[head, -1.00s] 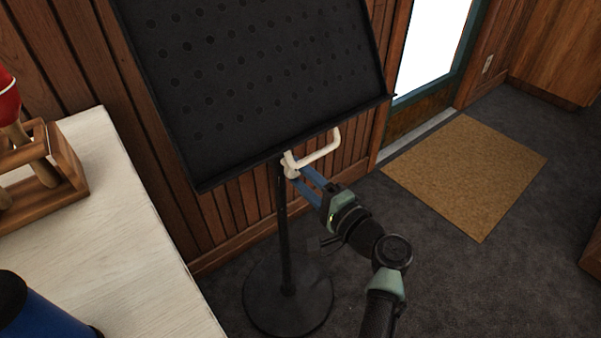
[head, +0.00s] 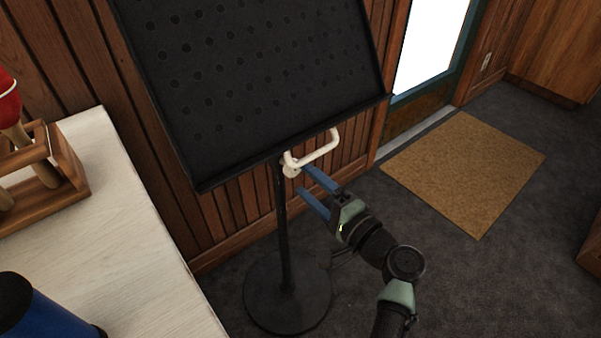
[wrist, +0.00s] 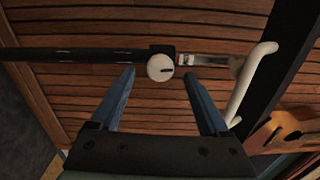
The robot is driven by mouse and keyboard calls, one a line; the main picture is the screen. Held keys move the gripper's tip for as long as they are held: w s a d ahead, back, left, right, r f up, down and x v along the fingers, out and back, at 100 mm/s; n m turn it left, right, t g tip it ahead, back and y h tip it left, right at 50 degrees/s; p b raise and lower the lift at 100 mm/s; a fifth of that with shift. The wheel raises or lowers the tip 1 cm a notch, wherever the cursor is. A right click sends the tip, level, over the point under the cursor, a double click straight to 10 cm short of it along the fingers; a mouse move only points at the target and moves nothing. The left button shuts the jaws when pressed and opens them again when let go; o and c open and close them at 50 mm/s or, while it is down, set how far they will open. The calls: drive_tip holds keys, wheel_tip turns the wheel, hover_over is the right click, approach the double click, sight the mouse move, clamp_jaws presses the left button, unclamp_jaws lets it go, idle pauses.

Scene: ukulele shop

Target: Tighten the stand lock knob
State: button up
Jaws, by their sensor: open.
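The music stand (head: 255,75) has a black perforated desk on a thin pole (head: 284,235) with a round base. The stand lock knob (head: 290,170) is a small whitish disc on the pole just under the desk. In the wrist view the knob (wrist: 160,68) has a dark mark on its face and lies ahead, between the fingertips in the picture. My gripper (head: 311,180) is open and empty, with blue fingers pointing at the knob. In the wrist view my gripper (wrist: 159,74) shows a gap on both sides of the knob; I see no contact.
A white bent handle (head: 318,152) sticks out beside the knob, below the desk's lower edge. A pale table (head: 130,235) with a wooden rack (head: 75,160) stands at left. Wood-panelled wall is behind the stand. A tan mat (head: 465,175) and open floor lie at right.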

drive_tip(key=p+v, duration=0.1)
drive_tip(key=v, duration=0.9)
drive_tip(key=shift+p, duration=0.4)
drive_tip(key=shift+s+d, duration=0.1)
